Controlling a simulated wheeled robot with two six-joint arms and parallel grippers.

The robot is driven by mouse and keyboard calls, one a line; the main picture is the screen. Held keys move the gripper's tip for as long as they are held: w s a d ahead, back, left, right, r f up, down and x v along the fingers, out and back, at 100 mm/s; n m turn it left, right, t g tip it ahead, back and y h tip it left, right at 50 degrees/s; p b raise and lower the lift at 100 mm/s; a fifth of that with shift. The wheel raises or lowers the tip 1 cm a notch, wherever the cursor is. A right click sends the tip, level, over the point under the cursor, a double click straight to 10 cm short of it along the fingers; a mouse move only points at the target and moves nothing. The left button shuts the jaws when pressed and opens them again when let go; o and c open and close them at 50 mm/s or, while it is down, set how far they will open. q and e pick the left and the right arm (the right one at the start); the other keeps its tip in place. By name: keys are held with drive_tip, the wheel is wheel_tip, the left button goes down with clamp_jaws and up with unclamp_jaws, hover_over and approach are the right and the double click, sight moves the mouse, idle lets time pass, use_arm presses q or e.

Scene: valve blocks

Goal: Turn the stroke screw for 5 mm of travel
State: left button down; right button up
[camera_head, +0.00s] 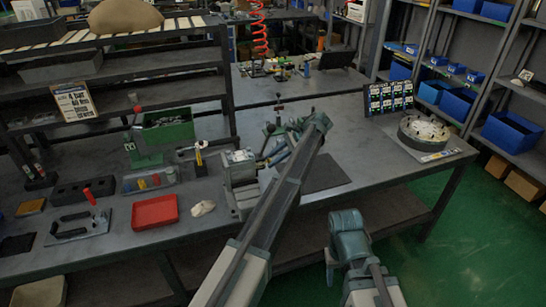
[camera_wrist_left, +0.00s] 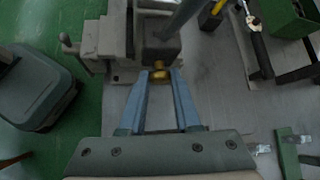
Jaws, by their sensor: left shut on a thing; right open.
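A small brass screw (camera_wrist_left: 157,74) sticks out from a dark grey block (camera_wrist_left: 160,46) in the left wrist view. My left gripper (camera_wrist_left: 160,76) has its two blue fingers on either side of the screw and is shut on it. In the head view my left gripper (camera_head: 264,160) is at the right side of the grey valve fixture (camera_head: 239,170), where the arm hides much of the contact. The screw cannot be made out there. My right gripper (camera_head: 330,266) hangs in front of the bench, open and away from the fixture.
A round dial (camera_head: 424,131) sits at the right, with bare bench between.

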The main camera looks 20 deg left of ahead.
use_arm(q)
drive_tip(key=shift+g+h, duration=0.3)
use_arm(e)
drive_tip(key=shift+r, duration=0.2)
use_arm(q)
drive_tip(key=shift+m, duration=0.3)
drive_tip(key=c, duration=0.6)
unclamp_jaws()
drive_tip(key=shift+w+r+p, duration=0.1)
drive_tip(key=shift+p, duration=0.2)
use_arm(e)
drive_tip(key=shift+r, duration=0.15)
